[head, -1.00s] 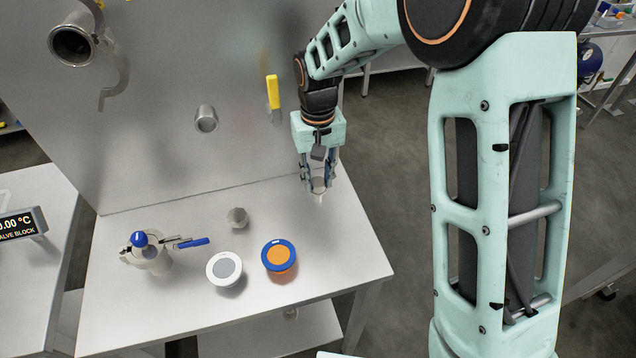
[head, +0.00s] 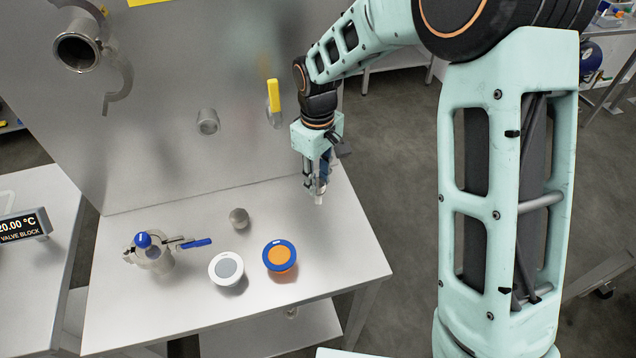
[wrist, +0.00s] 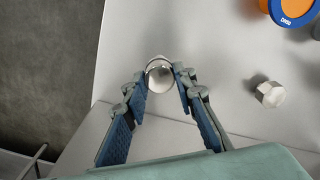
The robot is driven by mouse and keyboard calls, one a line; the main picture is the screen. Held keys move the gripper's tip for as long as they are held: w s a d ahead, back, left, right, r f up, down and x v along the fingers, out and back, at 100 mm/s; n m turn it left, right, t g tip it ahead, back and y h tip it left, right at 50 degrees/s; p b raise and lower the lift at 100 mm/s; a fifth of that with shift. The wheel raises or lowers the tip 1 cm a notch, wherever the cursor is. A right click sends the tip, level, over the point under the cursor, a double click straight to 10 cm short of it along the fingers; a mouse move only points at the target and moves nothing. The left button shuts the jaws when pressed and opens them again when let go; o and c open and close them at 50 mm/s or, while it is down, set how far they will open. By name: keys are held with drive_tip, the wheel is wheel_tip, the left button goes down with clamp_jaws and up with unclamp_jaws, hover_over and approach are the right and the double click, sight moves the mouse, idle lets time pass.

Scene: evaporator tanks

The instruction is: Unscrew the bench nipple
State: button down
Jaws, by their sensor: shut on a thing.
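The bench nipple (head: 319,199) is a short metallic cylinder standing near the right edge of the bench, mostly hidden by the fingers in the head view. In the wrist view its round end (wrist: 160,76) shows between the fingertips. My gripper (head: 315,187) points down over it and is shut on it. In the wrist view the two blue-padded fingers (wrist: 162,84) sit on either side of the nipple. Whether its lower end is still threaded into the bench cannot be seen.
A hex metal fitting (head: 239,217), a white-grey disc (head: 227,268), a blue-orange disc (head: 279,257) and a blue-handled valve (head: 153,250) stand on the bench to the left. The upright panel (head: 160,150) carries a pipe stub (head: 207,121) and a yellow lever (head: 273,95).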

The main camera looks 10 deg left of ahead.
idle(0.3)
drive_tip(key=n+p, duration=0.1)
drive_tip(key=n, duration=0.1)
drive_tip(key=shift+r+n, duration=0.15)
drive_tip(key=shift+n, duration=0.15)
drive_tip(key=shift+n+p, duration=0.45)
drive_tip(key=shift+n, duration=0.85)
drive_tip(key=shift+n+p, duration=0.8)
drive_tip(key=shift+n, duration=0.4)
drive_tip(key=shift+n+p, duration=0.45)
drive_tip(key=shift+n, duration=0.85)
